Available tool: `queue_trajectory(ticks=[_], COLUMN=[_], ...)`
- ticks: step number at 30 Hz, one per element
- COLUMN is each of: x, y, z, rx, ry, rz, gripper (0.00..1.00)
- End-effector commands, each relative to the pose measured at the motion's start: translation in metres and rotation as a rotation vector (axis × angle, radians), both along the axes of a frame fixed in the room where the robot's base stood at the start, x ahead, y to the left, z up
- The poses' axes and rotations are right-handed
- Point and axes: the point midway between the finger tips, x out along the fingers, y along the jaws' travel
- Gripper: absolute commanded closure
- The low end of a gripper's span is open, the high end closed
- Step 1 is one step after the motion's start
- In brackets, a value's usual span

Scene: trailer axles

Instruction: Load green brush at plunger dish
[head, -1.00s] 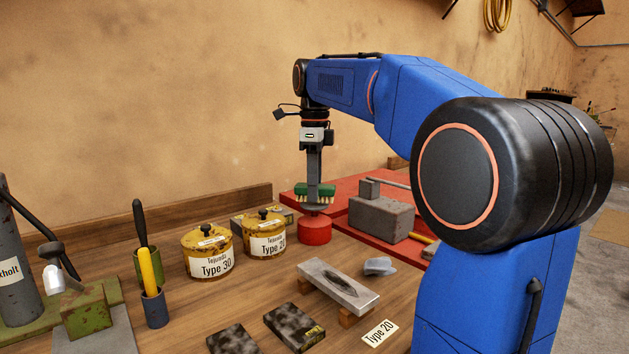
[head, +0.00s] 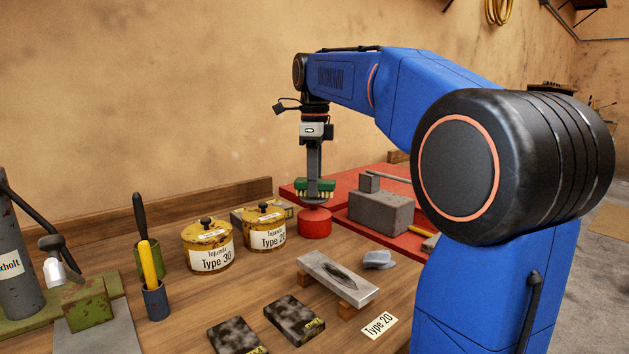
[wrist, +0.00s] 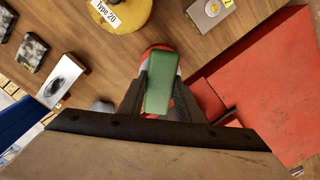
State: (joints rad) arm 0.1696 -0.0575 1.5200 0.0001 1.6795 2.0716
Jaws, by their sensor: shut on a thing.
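The green brush (head: 315,185) has a green back and pale bristles that point down. My gripper (head: 314,193) is shut on it. In the wrist view the green back (wrist: 160,82) shows between my two fingers (wrist: 158,88). The red plunger dish (head: 315,224) is a round red can on the bench, right under the brush. In the wrist view its red rim (wrist: 158,48) shows around the brush. The bristles are at or just above the dish top; I cannot tell whether they touch.
Yellow pots marked Type 30 (head: 207,246) and Type 20 (head: 265,229) stand left of the dish. A grey block (head: 381,214) lies on a red board (head: 412,245) to the right. In front are a grey plate on wooden blocks (head: 336,278) and a grey stone (head: 379,260).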

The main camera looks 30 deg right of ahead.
Motion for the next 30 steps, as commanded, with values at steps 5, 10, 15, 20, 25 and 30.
queue_trajectory(ticks=[5, 10, 15, 20, 25, 30], x=[-0.0001, 0.0, 0.0001, 0.0002, 0.0002, 0.0002], y=[0.0001, 0.0, 0.0, 0.0, 0.0, 0.0], z=[-0.0018, -0.0034, -0.005, -0.0064, -0.008, -0.0096], rx=[0.0, 0.0, 0.0, -0.001, 0.0, -0.001], ry=[0.0, 0.0, 0.0, -0.001, -0.001, -0.001], rz=[0.0, 0.0, 0.0, 0.0, 0.0, 0.0], gripper=[0.87, 0.87, 0.87, 0.87, 0.87, 0.87])
